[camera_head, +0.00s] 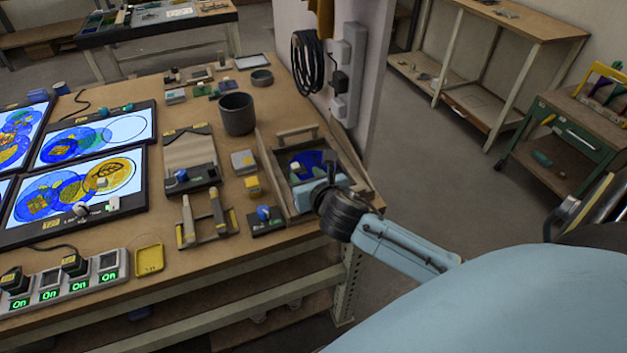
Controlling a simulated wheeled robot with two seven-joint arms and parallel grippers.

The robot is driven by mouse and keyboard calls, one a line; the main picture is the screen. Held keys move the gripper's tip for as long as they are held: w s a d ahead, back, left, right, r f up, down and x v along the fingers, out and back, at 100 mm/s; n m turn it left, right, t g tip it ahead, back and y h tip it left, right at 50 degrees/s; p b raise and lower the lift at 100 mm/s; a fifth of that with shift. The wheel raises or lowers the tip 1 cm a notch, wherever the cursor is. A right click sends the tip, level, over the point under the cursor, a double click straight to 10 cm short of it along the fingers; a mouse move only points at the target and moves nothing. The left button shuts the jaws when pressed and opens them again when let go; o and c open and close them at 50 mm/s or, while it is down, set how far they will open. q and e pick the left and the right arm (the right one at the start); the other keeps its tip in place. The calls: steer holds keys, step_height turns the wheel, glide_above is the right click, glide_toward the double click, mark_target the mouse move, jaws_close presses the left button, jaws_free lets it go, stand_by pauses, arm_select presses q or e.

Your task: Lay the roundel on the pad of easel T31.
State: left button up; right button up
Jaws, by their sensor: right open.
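A dark blue roundel piece (306,161) lies in an open wooden tray (290,206) at the table's right end. My right gripper (327,168) is over this tray, close to the blue piece, with its jaws open. My wrist hides part of the tray and perhaps part of the piece; I cannot tell whether they touch. Lit easels with blue and yellow round glass patterns stand at the left: a front one (128,187), one behind it (136,126), and others cut by the left edge. Their tags are too small to read, so I cannot tell which is T31. My left gripper is not in view.
A dark cup (237,113) stands behind the tray. A tool rack (208,226), a yellow dish (149,259) and a power strip (62,280) with lit "On" signs are at the front. A white post (344,60) with a coiled black cable rises at the back right.

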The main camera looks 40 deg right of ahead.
steer(key=shift+v, duration=2.4)
